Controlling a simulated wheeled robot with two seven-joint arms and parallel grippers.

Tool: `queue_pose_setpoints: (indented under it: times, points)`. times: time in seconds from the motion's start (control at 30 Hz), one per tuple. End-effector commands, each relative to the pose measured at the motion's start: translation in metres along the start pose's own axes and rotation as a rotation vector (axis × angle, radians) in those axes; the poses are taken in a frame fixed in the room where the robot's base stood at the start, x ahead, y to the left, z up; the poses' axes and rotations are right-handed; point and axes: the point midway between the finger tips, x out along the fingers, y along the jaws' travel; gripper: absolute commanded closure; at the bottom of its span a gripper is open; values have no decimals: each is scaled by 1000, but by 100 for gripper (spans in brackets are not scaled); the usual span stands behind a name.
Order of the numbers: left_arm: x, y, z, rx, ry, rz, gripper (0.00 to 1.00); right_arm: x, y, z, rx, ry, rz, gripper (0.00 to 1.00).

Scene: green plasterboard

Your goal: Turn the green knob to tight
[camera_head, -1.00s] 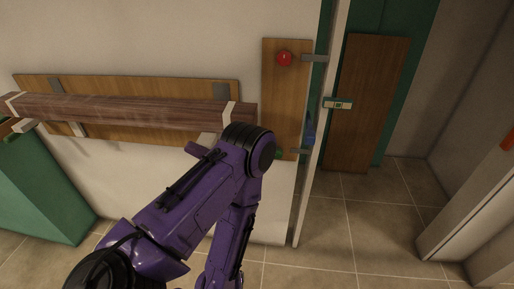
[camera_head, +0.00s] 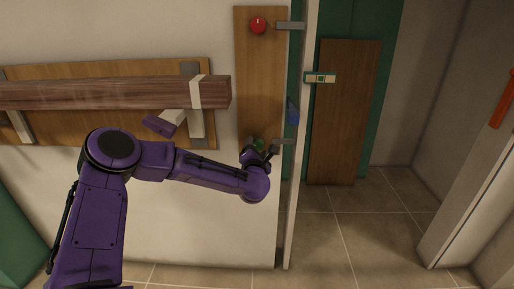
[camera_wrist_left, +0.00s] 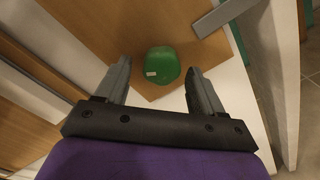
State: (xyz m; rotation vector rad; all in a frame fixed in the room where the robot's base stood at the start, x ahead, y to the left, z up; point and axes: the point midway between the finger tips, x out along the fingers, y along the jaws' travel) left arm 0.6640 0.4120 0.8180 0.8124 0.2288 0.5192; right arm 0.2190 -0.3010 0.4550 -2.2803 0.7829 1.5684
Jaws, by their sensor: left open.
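The green knob (camera_head: 258,144) sits low on a vertical wooden panel (camera_head: 259,85), partly hidden behind my left gripper in the head view. In the left wrist view the green knob (camera_wrist_left: 163,65) is rounded, with a small white label on its face. My left gripper (camera_head: 262,152) is at the knob, with its fingers pointing to the panel. In the wrist view its open fingers (camera_wrist_left: 159,68) stand on either side of the knob, with a visible gap on each side. My right gripper is not in view.
A red knob (camera_head: 258,25) is higher on the same panel. A long wooden beam (camera_head: 110,94) juts out at the left. A white edge (camera_head: 300,180) and a blue piece (camera_head: 293,112) are just right of the panel. Tiled floor (camera_head: 360,225) is open at the lower right.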

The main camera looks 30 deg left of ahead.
Motion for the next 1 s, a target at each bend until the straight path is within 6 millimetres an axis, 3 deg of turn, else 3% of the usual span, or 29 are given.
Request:
queue_pose_setpoints:
  times: [0.2,0.47,0.63,1.0]
  points:
    - [25,-1,0,1,1,-1,32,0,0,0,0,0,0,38]
    - [26,-1,0,3,0,-3,32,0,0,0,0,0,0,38]
    - [26,-1,-1,3,0,-2,86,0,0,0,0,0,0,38]
    - [26,-1,-3,17,4,-2,88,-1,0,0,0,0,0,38]
